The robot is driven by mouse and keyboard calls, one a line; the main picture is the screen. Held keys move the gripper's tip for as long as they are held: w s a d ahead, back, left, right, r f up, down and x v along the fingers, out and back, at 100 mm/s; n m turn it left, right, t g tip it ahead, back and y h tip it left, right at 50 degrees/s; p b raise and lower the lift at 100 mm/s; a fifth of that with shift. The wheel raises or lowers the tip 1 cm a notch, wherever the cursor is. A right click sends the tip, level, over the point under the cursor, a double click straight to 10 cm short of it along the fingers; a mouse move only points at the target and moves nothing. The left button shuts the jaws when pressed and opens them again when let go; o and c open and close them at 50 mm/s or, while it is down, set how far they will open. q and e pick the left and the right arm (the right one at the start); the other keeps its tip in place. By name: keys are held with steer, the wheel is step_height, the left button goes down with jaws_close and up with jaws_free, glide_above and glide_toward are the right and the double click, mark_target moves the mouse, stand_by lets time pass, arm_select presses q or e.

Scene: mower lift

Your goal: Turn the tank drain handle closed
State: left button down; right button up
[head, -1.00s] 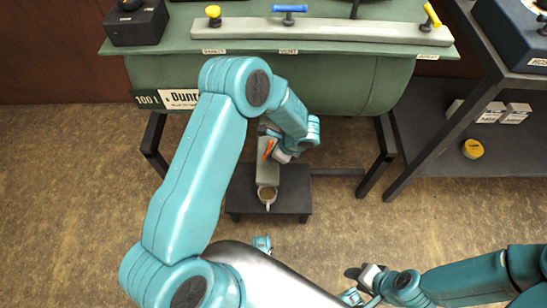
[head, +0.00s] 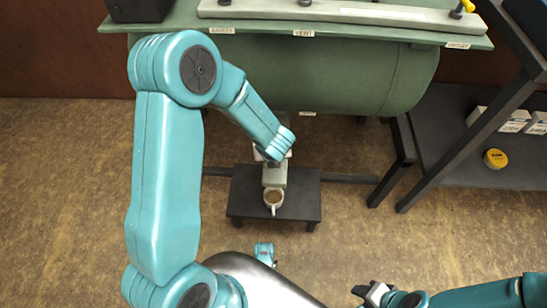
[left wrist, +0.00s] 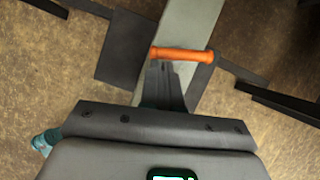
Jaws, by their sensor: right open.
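The orange drain handle (left wrist: 182,54) lies crosswise over the pale drain pipe (left wrist: 190,25) in the left wrist view. My right gripper (head: 364,292) is open and empty at the lower right, far from the handle.
The green tank (head: 350,80) stands above, with a grey valve rail (head: 350,14) on top. A dark shelf (head: 450,170) with small boxes and a yellow round item (head: 495,158) is at right. Open floor surrounds the stand.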

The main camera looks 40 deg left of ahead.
arm_select(q)
steer(key=shift+a+f+m, duration=0.15)
steer(key=shift+a+m, duration=0.1)
steer(key=shift+m, duration=0.45)
steer(key=shift+a+b, duration=0.1)
steer(key=shift+b, duration=0.3)
steer(key=shift+a, duration=0.15)
